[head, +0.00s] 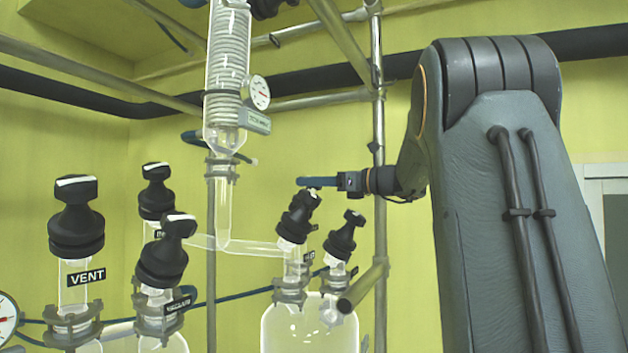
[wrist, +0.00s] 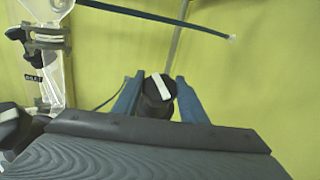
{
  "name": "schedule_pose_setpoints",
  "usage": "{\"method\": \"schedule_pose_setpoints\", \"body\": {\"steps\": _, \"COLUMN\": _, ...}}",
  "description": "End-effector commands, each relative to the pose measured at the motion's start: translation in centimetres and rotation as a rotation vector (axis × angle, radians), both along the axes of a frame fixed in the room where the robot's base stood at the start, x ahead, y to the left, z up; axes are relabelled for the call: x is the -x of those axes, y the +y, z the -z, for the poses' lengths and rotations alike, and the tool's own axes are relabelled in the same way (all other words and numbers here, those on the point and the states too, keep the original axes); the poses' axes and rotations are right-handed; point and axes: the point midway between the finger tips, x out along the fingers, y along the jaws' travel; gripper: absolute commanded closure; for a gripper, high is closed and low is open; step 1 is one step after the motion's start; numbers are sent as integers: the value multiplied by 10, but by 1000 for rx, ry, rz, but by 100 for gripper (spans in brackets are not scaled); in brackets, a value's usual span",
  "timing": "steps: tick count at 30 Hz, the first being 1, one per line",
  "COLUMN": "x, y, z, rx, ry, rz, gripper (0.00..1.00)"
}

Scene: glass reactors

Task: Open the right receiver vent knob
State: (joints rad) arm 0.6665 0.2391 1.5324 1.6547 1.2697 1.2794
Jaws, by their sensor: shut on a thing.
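My gripper (head: 304,182) reaches in from the right in the head view, with its blue fingers at the top of a black knob (head: 296,218) on the right glass vessel. In the wrist view my gripper (wrist: 157,88) has one blue finger on each side of this black knob (wrist: 155,102) and is shut on it. A white bar crosses the knob's top and runs roughly up and down in that view, slightly tilted. The small label (head: 307,257) below the knob is too small to read. The knob's lower part is hidden in the wrist view.
A second black knob (head: 346,232) stands close by on the right. Several black knobs stand at left, one above a VENT label (head: 86,277). A glass condenser (head: 228,70) with a gauge (head: 257,93) rises left of my gripper. A metal pole (head: 379,130) stands behind.

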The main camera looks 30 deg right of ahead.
Motion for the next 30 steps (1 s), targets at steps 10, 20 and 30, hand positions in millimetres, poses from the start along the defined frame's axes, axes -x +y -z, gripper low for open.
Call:
{"method": "schedule_pose_setpoints", "body": {"steps": 10, "x": 0, "y": -1, "z": -1, "rx": 106, "ry": -51, "rz": -208, "gripper": 84}}
{"method": "schedule_pose_setpoints", "body": {"steps": 20, "x": 0, "y": 0, "z": 0, "rx": 153, "ry": -75, "rz": -296, "gripper": 84}}
{"method": "schedule_pose_setpoints", "body": {"steps": 30, "x": 0, "y": 1, "z": 0, "rx": 159, "ry": -78, "rz": -306, "gripper": 84}}
